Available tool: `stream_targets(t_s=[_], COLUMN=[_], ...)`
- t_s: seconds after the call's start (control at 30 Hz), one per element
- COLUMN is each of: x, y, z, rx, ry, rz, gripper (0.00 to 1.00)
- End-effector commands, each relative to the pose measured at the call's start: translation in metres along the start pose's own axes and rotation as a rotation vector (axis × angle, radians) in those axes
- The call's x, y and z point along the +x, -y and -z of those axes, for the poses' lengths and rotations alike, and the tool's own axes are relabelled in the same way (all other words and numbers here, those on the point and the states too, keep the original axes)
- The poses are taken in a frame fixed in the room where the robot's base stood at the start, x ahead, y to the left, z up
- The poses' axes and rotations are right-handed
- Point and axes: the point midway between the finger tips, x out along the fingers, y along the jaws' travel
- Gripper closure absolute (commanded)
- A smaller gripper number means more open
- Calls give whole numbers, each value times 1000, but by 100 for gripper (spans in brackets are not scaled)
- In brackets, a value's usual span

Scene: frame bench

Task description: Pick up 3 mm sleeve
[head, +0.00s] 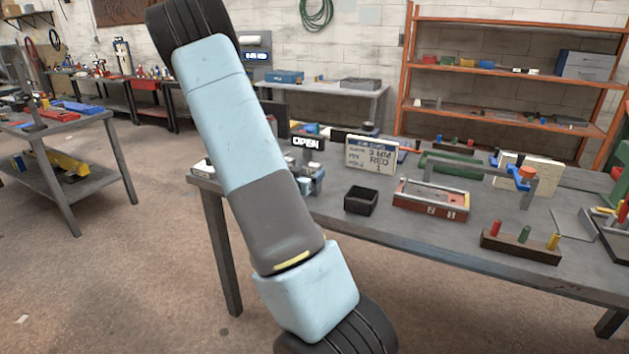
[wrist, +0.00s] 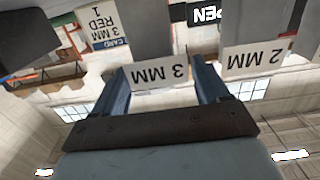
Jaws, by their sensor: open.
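In the wrist view, turned upside down, a white plate reading 3 MM (wrist: 160,73) shows between the two blue fingers of my gripper (wrist: 163,66). The gripper is open, with nothing seen held between the fingers. A second plate reading 2 MM (wrist: 254,60) is right of the fingers. Grey blocks lie by these plates; I cannot make out the sleeve itself. My gripper does not show clearly there, and my arm hides part of the bench.
An OPEN sign (head: 308,142) stands on the bench beside my arm. A black open box (head: 361,201), a red-sided fixture (head: 432,201) marked 2 and 1, and a wooden rack (head: 519,247) with red, green and yellow pegs stand to the right. Bare bench lies between them.

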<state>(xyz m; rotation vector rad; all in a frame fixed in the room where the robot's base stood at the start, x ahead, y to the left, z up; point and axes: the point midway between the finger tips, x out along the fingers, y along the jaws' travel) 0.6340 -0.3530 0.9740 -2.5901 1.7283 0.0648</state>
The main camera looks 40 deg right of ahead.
Motion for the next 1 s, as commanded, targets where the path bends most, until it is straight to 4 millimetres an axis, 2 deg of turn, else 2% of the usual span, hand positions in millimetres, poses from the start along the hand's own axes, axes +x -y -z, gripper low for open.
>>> stream_targets(t_s=[0.1, 0.23, 0.5, 1.0], x=[18, 33, 36, 35], y=[-2, -2, -1, -2], z=[4, 3, 3, 3], rx=[1, 0, 0, 0], ry=[-1, 0, 1, 1], rz=[-3, -3, -2, -2], gripper=[26, 26, 26, 74])
